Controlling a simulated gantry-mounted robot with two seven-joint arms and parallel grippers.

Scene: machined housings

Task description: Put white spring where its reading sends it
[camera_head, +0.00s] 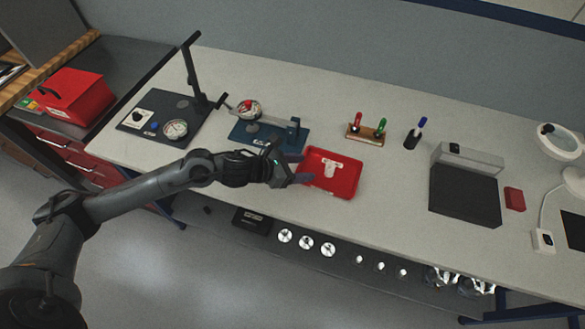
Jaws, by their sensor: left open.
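My left gripper (306,168) is open at the left edge of a red tray (347,187), with nothing seen between its fingers. The tray lies on the light grey bench and has a white patch or item (329,168) on its floor, too small to identify. I cannot make out the white spring for certain. A blue-based fixture (246,135) with a round dial (249,109) stands just behind my left forearm. A dark stand (193,75) with a gauge (175,129) on its base is farther left. My right gripper is not in view.
A wooden block (366,134) holds a red and a green marker-like piece. A dark cup (412,140) holds a blue one. A dark-plated grey device (464,195) and a small red box (515,199) stand to the right. A red bin (77,96) sits far left.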

